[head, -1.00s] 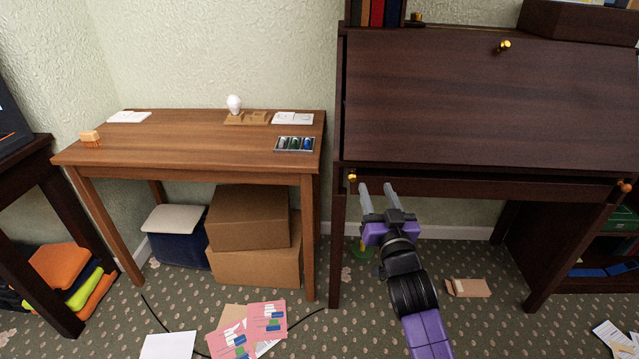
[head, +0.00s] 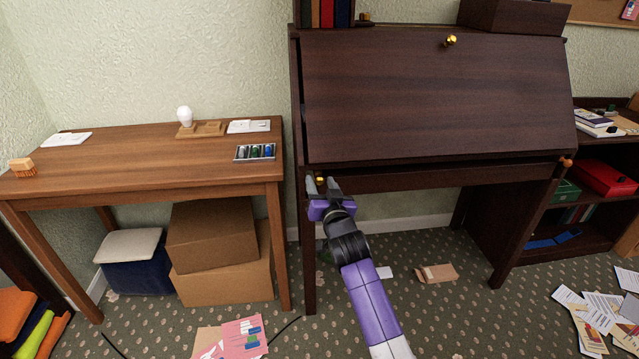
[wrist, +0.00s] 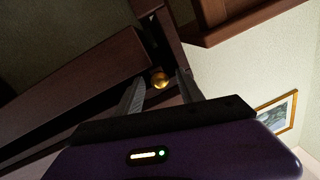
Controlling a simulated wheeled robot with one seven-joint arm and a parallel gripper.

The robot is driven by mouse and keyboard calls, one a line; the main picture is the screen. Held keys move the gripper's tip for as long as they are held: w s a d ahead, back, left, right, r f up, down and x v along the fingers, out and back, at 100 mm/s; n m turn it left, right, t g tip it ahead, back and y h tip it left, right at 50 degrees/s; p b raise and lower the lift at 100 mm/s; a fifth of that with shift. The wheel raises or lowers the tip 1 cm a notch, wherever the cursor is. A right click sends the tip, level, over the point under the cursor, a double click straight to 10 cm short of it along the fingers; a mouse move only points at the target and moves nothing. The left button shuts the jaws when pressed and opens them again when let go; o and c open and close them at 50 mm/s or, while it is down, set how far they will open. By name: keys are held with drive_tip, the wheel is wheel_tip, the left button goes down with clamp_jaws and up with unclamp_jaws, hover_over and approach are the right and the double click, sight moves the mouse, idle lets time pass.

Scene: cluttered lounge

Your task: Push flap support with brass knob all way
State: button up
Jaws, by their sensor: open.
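The dark wood bureau has a closed sloping flap (head: 430,95) with a brass knob near its top. The flap support's brass knob (head: 320,181) is at the bureau's front left, just under the flap. It also shows in the wrist view (wrist: 160,80). A support with an orange-brown knob (head: 566,162) is at the front right. My gripper (head: 322,184) is open at the left brass knob, with one finger on either side of it. In the wrist view the knob lies between the two fingertips (wrist: 160,92); I cannot tell whether they touch it.
A brown table (head: 130,150) stands to the left, with cardboard boxes (head: 225,275) under it. A low shelf (head: 590,205) is at the right.

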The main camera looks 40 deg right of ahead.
drive_tip(key=shift+w+d, duration=0.35)
drive_tip(key=shift+w, duration=0.3)
clamp_jaws()
drive_tip(key=shift+s+a, duration=0.1)
